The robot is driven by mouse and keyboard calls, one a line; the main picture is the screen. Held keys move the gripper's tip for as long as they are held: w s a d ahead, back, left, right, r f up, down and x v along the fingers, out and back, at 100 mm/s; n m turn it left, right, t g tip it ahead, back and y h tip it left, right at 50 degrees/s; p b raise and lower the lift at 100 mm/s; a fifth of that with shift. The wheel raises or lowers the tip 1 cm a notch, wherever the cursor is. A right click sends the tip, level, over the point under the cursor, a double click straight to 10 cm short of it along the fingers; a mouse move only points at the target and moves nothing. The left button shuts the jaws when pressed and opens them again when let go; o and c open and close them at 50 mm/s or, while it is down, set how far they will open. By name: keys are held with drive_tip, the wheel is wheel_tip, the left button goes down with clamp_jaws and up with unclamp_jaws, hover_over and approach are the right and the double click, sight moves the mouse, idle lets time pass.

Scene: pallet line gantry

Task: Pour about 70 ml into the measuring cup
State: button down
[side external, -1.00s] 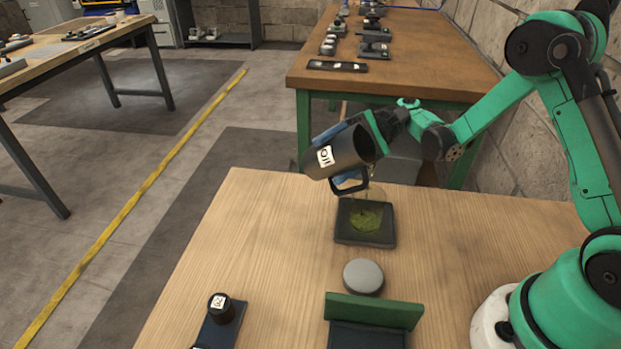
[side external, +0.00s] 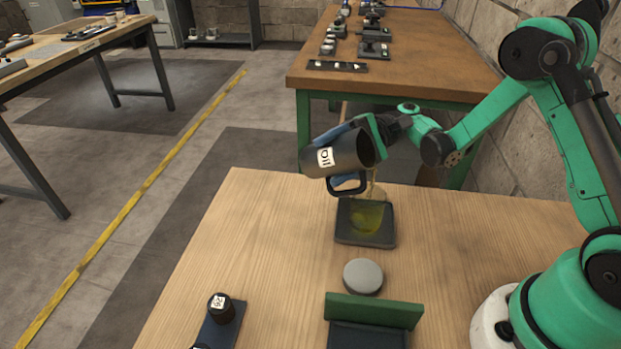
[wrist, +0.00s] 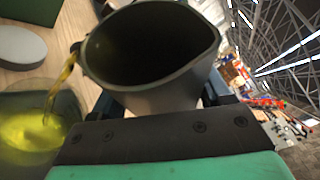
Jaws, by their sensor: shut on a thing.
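A dark grey jug (side external: 340,154) labelled OIL is tipped well over, nearly on its side, above the table. My gripper (side external: 366,128) is shut on the jug; its fingers are partly hidden behind it. A clear measuring cup (side external: 367,216) stands upright below the jug's mouth on a dark square tray (side external: 350,238), with yellow-green liquid in its lower part. In the wrist view, a yellow stream runs from the jug's lip (wrist: 80,50) into the cup (wrist: 30,125). The cup's markings are not readable.
A grey round disc (side external: 363,276) lies in front of the tray. A green and dark holder (side external: 373,311) is at the front edge. A small black capped item (side external: 221,308) stands at front left. The table's left middle is clear.

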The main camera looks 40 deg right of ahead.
drive_tip(key=shift+w+r+n, duration=0.1)
drive_tip(key=shift+r+n, duration=0.15)
drive_tip(key=shift+n, duration=0.25)
drive_tip(key=shift+w+f+y, duration=0.1)
drive_tip(key=shift+w+y, duration=0.2)
idle(0.4)
drive_tip(key=shift+f+n, duration=0.15)
drive_tip(key=shift+n, duration=0.45)
drive_tip(key=shift+w+r+m, duration=0.1)
drive_tip(key=shift+r+m, duration=0.25)
drive_tip(key=shift+m, duration=0.25)
drive_tip(key=shift+f+m+h, duration=0.4)
drive_tip(key=shift+f+m, duration=0.1)
drive_tip(key=shift+m, duration=0.2)
drive_tip(key=shift+r, duration=0.1)
